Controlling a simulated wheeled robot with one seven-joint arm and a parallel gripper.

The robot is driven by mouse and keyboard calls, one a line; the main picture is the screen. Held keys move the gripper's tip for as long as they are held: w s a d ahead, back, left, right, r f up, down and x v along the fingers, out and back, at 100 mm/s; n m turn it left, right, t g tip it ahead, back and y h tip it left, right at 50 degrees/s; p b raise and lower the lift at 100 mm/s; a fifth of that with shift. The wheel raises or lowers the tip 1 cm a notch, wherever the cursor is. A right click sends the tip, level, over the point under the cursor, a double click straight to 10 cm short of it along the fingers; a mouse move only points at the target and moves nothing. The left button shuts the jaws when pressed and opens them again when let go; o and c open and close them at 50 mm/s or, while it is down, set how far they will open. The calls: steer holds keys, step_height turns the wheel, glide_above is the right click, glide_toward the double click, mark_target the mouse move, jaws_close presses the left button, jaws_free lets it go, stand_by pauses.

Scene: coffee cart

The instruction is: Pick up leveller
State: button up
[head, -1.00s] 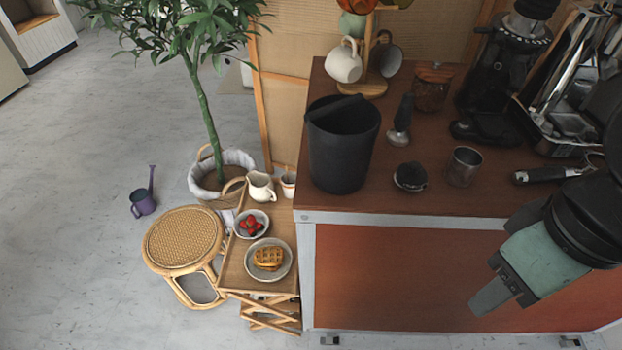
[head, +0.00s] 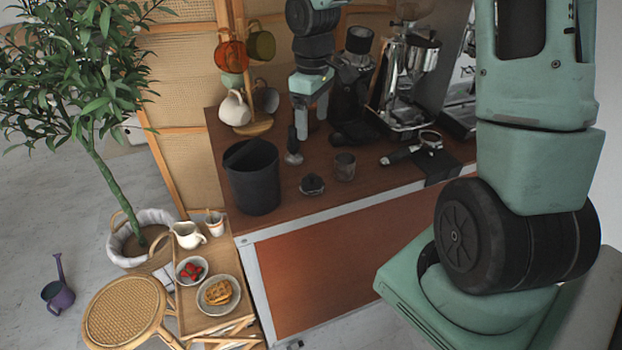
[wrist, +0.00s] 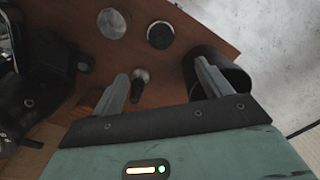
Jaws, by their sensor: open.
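The leveller, a short round black puck (head: 312,185), sits on the brown counter near its front edge, right of the black bin. It also shows in the wrist view (wrist: 160,35) at top centre, beyond the fingertips. My gripper (head: 311,118) points down over the counter, farther back than the leveller, close to the tamper (head: 293,148) in the picture. In the wrist view my gripper (wrist: 163,76) has its two fingers wide apart, with nothing held. The tamper (wrist: 139,84) shows between the fingers, beside the left one.
A black bin (head: 252,182) stands left of the leveller, and a metal cup (head: 344,167) stands right of it. A mug tree with mugs (head: 234,108) is at the back left. A portafilter (head: 405,154), grinder and espresso machine (head: 408,90) fill the right.

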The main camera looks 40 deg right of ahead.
mark_target(312, 175)
step_height(312, 175, down, 12)
steer(key=shift+d+p, duration=0.1)
steer(key=shift+p, duration=0.25)
steer(key=shift+s+a+f+p, duration=0.15)
steer(key=shift+f+p, duration=0.3)
steer(key=shift+f, duration=2.1)
steer(key=c, duration=1)
